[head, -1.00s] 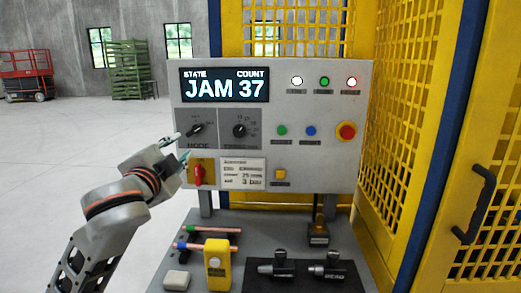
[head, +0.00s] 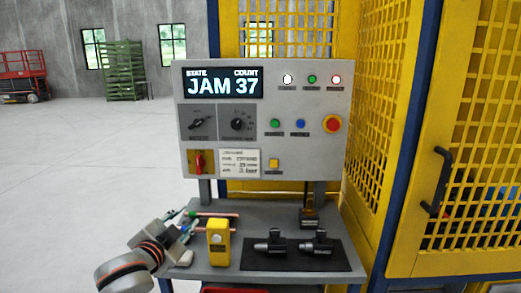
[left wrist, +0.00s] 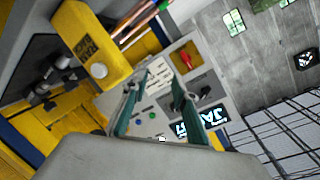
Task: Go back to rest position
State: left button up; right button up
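My left gripper (head: 180,227) is low at the left edge of the grey shelf (head: 345,235), beside the copper tubes (head: 215,215). In the left wrist view its two greenish fingers (left wrist: 156,84) stand apart with nothing between them. The control panel (head: 260,175) stands upright behind the shelf. Its screen (head: 222,83) reads JAM 37. The red switch (head: 199,162) and the mode knob (head: 196,123) are on its left side, clear of the gripper. My right gripper is not in view.
A yellow device (head: 218,242) stands close to the right of my left gripper. Dark fittings (head: 318,243) lie on a black mat (head: 252,260). Yellow mesh fencing (head: 480,150) closes off the right. The floor (head: 80,180) on the left is open.

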pick_arm(q)
jog(key=s+f+n+g, duration=0.1)
jog(key=s+f, duration=0.4)
jog(key=f, duration=0.6)
jog(key=s+f+n+g, duration=0.15)
jog(key=s+f, duration=0.25)
jog(key=f, duration=0.7)
jog(key=s+a+f+n+g, duration=0.2)
jog(key=s+f+n, duration=0.2)
jog(key=s+f, duration=1.5)
jog(key=s, duration=0.3)
jog(key=shift+s+a, duration=0.2)
jog(key=shift+a, duration=0.05)
